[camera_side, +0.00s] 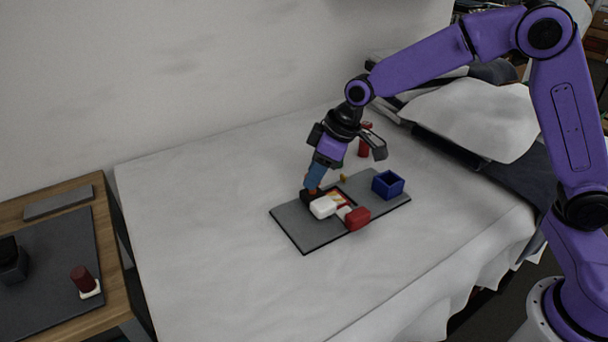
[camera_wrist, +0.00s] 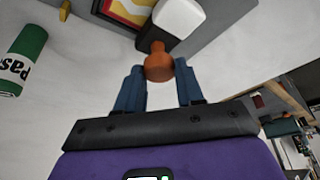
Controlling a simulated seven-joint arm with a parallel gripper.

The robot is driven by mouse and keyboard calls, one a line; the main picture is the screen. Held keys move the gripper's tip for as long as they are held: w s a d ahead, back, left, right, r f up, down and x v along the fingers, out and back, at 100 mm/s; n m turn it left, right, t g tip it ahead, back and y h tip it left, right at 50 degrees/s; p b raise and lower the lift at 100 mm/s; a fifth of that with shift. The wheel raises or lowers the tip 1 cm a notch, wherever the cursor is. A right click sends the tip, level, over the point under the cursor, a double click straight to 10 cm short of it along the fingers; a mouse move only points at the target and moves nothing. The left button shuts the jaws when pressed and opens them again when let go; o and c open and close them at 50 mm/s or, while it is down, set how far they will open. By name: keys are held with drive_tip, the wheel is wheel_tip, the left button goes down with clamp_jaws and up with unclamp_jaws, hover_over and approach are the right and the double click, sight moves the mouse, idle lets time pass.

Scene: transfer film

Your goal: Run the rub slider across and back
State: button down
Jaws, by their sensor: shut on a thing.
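The rub slider, as far as I can tell, is a dark block (camera_side: 307,197) with an orange-brown knob (camera_wrist: 158,66) at the left end of the film picture. My gripper (camera_side: 314,183) reaches down to it from above, its blue fingers (camera_wrist: 160,78) shut on the knob from both sides. A white block (camera_side: 322,207) lies against the dark block and shows in the wrist view (camera_wrist: 180,17). The red and yellow film picture (camera_side: 340,198) lies on a grey board (camera_side: 300,236), partly hidden by the blocks.
On the board, a red block (camera_side: 357,218) lies right of the white one and a blue open box (camera_side: 388,184) stands at the right. A red cylinder (camera_side: 365,140) stands behind on the white sheet. The wrist view shows a green tube (camera_wrist: 22,60). The sheet's left side is clear.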

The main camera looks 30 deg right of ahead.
drive_tip(key=d, duration=1)
drive_tip(key=c, duration=0.7)
unclamp_jaws()
drive_tip(key=shift+c, duration=0.2)
drive_tip(key=v, duration=1.7)
drive_tip(key=shift+r, duration=0.25)
drive_tip(key=shift+s, duration=0.1)
